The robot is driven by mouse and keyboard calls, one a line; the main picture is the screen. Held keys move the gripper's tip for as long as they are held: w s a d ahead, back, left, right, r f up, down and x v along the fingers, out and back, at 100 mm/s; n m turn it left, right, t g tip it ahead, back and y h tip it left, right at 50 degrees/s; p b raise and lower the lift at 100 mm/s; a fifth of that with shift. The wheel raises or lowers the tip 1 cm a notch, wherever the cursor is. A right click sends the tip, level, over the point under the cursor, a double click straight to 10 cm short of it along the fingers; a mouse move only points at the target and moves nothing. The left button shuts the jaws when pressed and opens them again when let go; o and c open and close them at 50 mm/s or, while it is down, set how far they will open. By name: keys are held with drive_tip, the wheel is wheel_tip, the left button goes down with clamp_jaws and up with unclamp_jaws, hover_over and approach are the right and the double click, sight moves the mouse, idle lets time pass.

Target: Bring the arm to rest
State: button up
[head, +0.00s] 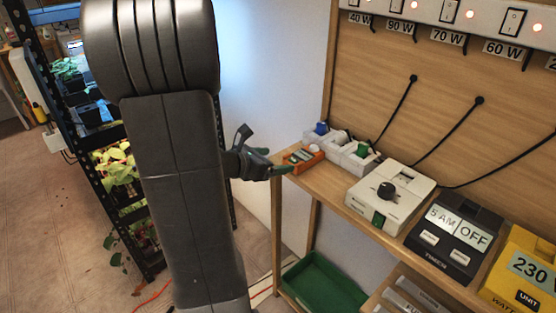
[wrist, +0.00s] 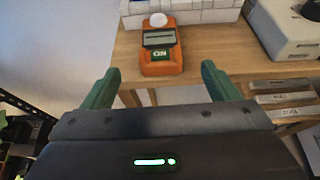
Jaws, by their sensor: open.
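My gripper (head: 274,156) is beside the left end of the wooden bench in the head view, held in the air off its edge. In the wrist view its two green fingers (wrist: 158,92) are spread wide with nothing between them. An orange meter (wrist: 161,50) with a white dome and a dark display lies on the bench just beyond the fingertips, not touched by them. The meter also shows in the head view (head: 303,158), close to the fingertips. My arm covers much of the left middle of the head view.
The wooden bench (head: 329,174) carries a white dial box (head: 386,196), a black timer (head: 455,238) and a yellow watt meter (head: 520,275). A green tray (head: 323,287) is below. A switch panel (head: 470,14) hangs above. A dark plant rack (head: 112,130) stands left.

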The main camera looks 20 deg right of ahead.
sight(301, 157)
drive_tip(key=p+x, duration=0.1)
drive_tip(key=x, duration=1.1)
drive_tip(key=shift+f, duration=0.4)
drive_tip(key=shift+r, duration=0.35)
drive_tip(key=shift+f, duration=0.2)
